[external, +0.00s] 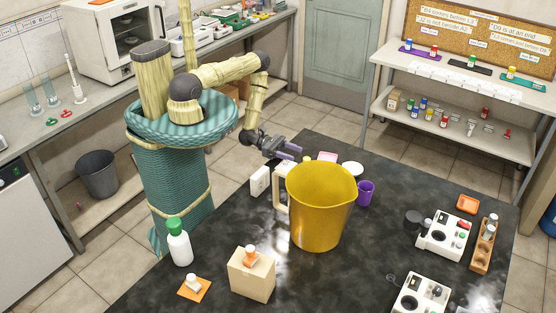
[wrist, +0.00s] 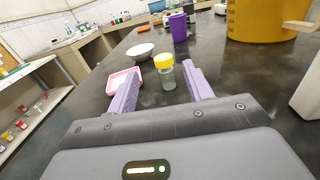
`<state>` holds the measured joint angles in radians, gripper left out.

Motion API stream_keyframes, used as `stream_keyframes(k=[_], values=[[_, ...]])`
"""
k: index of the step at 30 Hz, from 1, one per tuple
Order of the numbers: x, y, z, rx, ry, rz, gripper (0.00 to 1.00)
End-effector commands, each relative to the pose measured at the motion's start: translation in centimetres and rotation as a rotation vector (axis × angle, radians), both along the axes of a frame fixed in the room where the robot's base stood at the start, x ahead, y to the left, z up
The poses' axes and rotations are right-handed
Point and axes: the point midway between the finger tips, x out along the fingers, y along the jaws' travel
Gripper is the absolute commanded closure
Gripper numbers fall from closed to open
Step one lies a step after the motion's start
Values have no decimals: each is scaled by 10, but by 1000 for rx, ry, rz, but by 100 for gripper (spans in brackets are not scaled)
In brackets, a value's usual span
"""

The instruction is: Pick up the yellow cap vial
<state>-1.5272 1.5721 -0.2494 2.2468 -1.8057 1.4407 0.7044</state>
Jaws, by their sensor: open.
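The yellow cap vial (wrist: 165,72) stands upright on the dark table in the wrist view, a clear body under a yellow cap. In the external view only a bit of its yellow cap (external: 307,159) shows, just beyond my gripper and left of the big yellow jug. My gripper (wrist: 158,90) is open, its two purple fingers pointing toward the vial. The vial appears in the gap between the fingers; whether it is actually between the tips I cannot tell. My gripper (external: 294,153) is also seen at the table's far left edge in the external view.
A large yellow jug (external: 318,208) stands close on the right. A pink tray (wrist: 121,80), a white bowl (wrist: 140,51) and a purple cup (wrist: 179,28) are near the vial. A white box (external: 260,181) stands at the table's left edge.

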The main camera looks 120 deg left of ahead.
Motion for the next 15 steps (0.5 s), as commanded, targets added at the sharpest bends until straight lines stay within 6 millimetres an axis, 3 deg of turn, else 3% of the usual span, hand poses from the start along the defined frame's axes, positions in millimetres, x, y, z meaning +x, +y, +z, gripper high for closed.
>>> stream_keyframes(k=[4, 15], values=[[16, 1, -1, 2, -1, -1, 49], [19, 1, -1, 1, 0, 1, 49]])
